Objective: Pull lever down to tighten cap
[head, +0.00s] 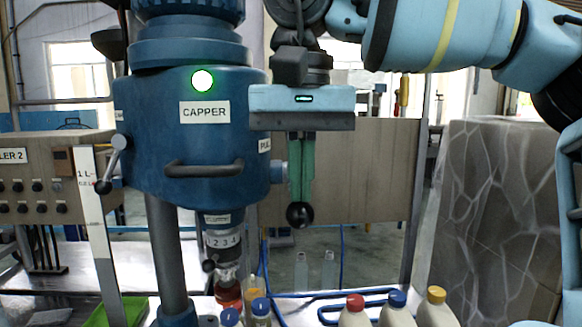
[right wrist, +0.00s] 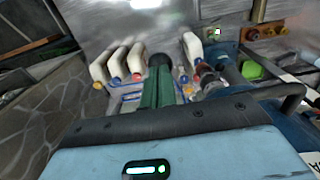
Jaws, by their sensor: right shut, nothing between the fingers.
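The blue capper (head: 195,130) fills the left centre of the head view, with a green light lit on its front. At its right side is the lever's pivot (head: 281,172). The lever's black ball knob (head: 299,215) is at the tips of my right gripper (head: 301,195), low beside the capper; the lever's rod is mostly hidden by the green fingers. The right fingers are shut and point down, with nothing between them. In the right wrist view the knob (right wrist: 160,60) shows just beyond the fingers (right wrist: 157,90). A bottle with red liquid (head: 229,294) stands under the capping head (head: 222,243). My left gripper is out of view.
White bottles with red (head: 355,303), blue (head: 397,299) and yellow (head: 436,295) caps stand at the front right. Small blue-capped bottles (head: 261,308) stand near the head. A smaller black-knobbed lever (head: 112,165) is on the capper's left. A stone-patterned block (head: 495,220) stands right.

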